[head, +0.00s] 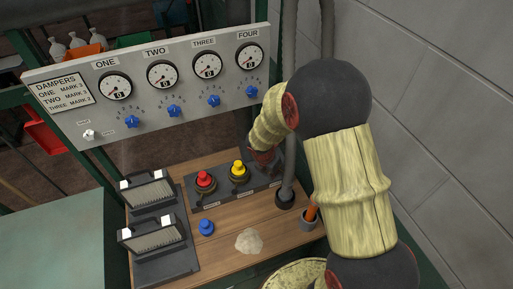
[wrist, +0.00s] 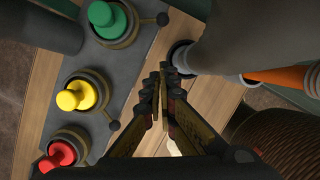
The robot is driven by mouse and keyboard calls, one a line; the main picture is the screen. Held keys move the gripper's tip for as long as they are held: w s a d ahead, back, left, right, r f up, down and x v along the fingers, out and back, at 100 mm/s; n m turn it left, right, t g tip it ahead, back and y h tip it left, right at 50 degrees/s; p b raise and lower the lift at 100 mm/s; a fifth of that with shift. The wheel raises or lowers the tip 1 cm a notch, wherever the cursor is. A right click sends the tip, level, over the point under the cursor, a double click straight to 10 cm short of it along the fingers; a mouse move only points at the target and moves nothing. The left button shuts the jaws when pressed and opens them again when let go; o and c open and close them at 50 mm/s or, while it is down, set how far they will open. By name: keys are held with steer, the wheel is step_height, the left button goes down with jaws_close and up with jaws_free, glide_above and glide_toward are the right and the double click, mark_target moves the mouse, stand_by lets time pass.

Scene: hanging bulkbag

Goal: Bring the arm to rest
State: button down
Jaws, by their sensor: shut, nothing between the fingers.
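My gripper (wrist: 164,76) shows in the wrist view with its ridged fingertips together and nothing between them. It is over the wooden bench, beside the dark button base and close to a grey hose (wrist: 235,35). In the head view my bent arm comes down from the right over the bench, and it hides the gripper's fingers. A green button (wrist: 105,18), a yellow button (wrist: 76,96) and a red button (wrist: 60,155) lie left of the fingers in the wrist view. The yellow (head: 238,168) and red (head: 204,180) buttons also show in the head view.
A panel (head: 145,85) with gauges and blue knobs stands behind the bench (head: 215,259). The bench holds a blue knob (head: 206,227), a pale heap (head: 249,241) and a cup (head: 308,224) with an orange handle. A block wall (head: 440,90) is at right.

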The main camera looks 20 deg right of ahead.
steer(key=s+a+r+m+t+y+b, duration=0.1)
steer(key=s+a+r+m+b, duration=0.3)
steer(key=s+r+m, duration=0.5)
steer(key=s+a+r+m+t+y+b, duration=0.2)
steer(key=s+a+r+m+b, duration=0.3)
steer(key=s+r+m+b, duration=0.4)
steer(key=s+m+t, duration=0.1)
steer(key=s+m, duration=0.2)
steer(key=m, duration=0.2)
steer(key=shift+s+r+m, duration=0.3)
steer(key=shift+s, duration=0.1)
steer(key=shift+a, duration=0.1)
